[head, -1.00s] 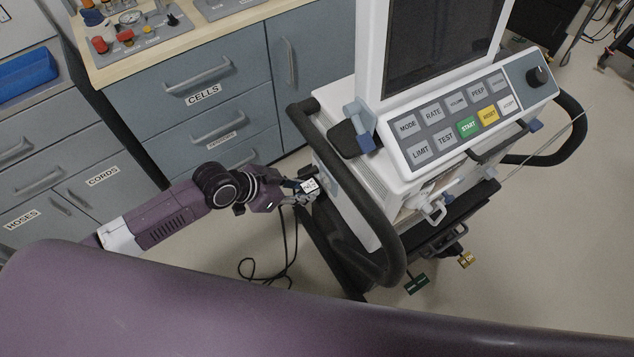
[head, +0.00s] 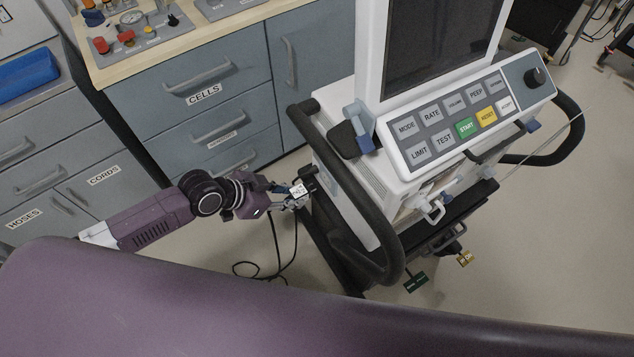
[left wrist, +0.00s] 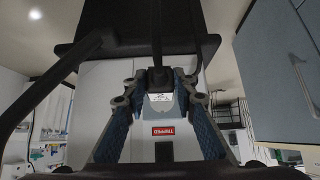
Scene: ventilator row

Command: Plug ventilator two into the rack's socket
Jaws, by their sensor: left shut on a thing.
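The ventilator (head: 350,190) is a white unit on a dark cart, with a button panel and screen. My left gripper (head: 290,195) is at its left side, shut on a plug (head: 299,190) with a white tag. In the left wrist view the plug (left wrist: 160,98) sits between the blue finger pads of the left gripper (left wrist: 160,95), in front of a pale panel. A black cord (head: 276,240) hangs below the gripper to the floor. I cannot tell whether the plug touches the ventilator. No rack socket is clearly identifiable. My right gripper is not in view.
A black cart handle (head: 375,220) curves close to the gripper. Blue-grey drawers (head: 215,105) stand behind the arm. A red label, apparently reading "TRIPPED" (left wrist: 163,131), shows below the plug in the wrist view. Floor (head: 520,250) is clear at the right.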

